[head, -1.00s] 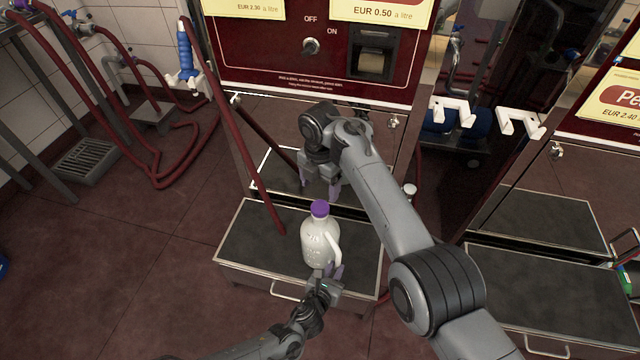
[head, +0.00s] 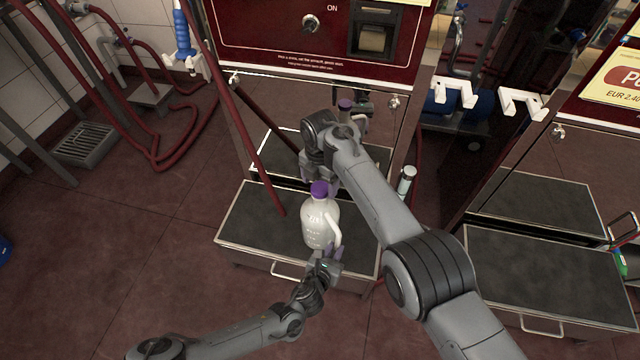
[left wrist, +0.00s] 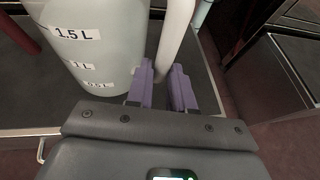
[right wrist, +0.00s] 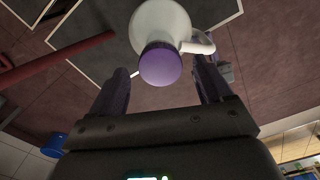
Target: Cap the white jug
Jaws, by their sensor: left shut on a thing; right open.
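The white jug (head: 320,222) stands upright on the dark-topped step in front of the pump. A purple cap (head: 319,189) sits on its mouth; whether it is screwed tight I cannot tell. My left gripper (left wrist: 165,88) is shut on the jug's handle (left wrist: 176,32), low down. In the right wrist view the purple cap (right wrist: 160,66) lies ahead, between the fingers of my open right gripper (right wrist: 160,85), with a gap on both sides. In the head view the right fingers are partly hidden behind the cap and my arm.
The step (head: 245,226) has bare room left of the jug. The pump front (head: 290,30) rises behind.

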